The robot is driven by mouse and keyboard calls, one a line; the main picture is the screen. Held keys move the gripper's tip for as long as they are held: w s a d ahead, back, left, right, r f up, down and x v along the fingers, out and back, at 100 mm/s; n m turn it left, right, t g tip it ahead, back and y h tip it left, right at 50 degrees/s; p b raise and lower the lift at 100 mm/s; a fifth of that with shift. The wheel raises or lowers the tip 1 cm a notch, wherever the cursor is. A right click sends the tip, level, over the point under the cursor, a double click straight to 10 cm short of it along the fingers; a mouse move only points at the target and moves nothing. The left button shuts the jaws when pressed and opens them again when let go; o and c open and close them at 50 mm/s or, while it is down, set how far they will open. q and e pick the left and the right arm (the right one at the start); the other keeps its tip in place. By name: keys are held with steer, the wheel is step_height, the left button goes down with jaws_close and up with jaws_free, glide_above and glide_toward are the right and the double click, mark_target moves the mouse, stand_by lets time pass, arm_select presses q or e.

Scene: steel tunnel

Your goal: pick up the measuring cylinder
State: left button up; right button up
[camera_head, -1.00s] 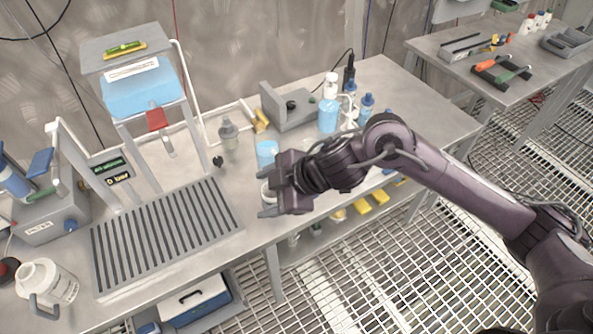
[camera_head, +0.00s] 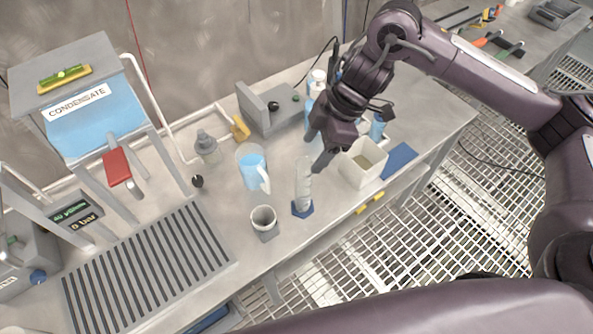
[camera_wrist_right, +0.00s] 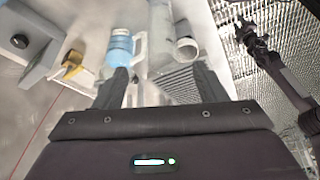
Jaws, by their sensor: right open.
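The measuring cylinder (camera_head: 303,188) is clear and slim with a dark blue foot. It stands upright near the front edge of the steel bench (camera_head: 330,228). My right gripper (camera_head: 316,152) is open and just above and to the right of its top; whether they touch is unclear. In the right wrist view, a pale translucent shape (camera_wrist_right: 160,38), apparently the cylinder, lies ahead between the spread fingers (camera_wrist_right: 160,86). In that view a dark arm at the right, seemingly my left one, ends in a small gripper (camera_wrist_right: 248,34) with unclear jaws.
A jug of blue liquid (camera_head: 252,168) and a pale cup (camera_head: 264,222) stand left of the cylinder. A white square container (camera_head: 362,165) is close on its right. A grey bottle (camera_head: 207,148) and slatted tray (camera_head: 150,265) lie further left.

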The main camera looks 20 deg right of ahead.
mark_target(305, 163)
steer(key=shift+a+f, duration=0.1)
steer(key=shift+f, duration=0.2)
steer(key=shift+s+a+f, duration=0.15)
steer(key=shift+a+f, duration=0.15)
steer(key=shift+f, duration=0.2)
steer(key=shift+s+a+f, duration=0.1)
steer(key=shift+a+f, duration=0.15)
steer(key=shift+f, duration=0.25)
steer(key=x, duration=0.4)
steer(key=shift+w+a+f+p, duration=0.1)
steer(key=shift+w+f+p, duration=0.15)
steer(key=shift+p, duration=0.15)
steer(key=c, duration=1.4)
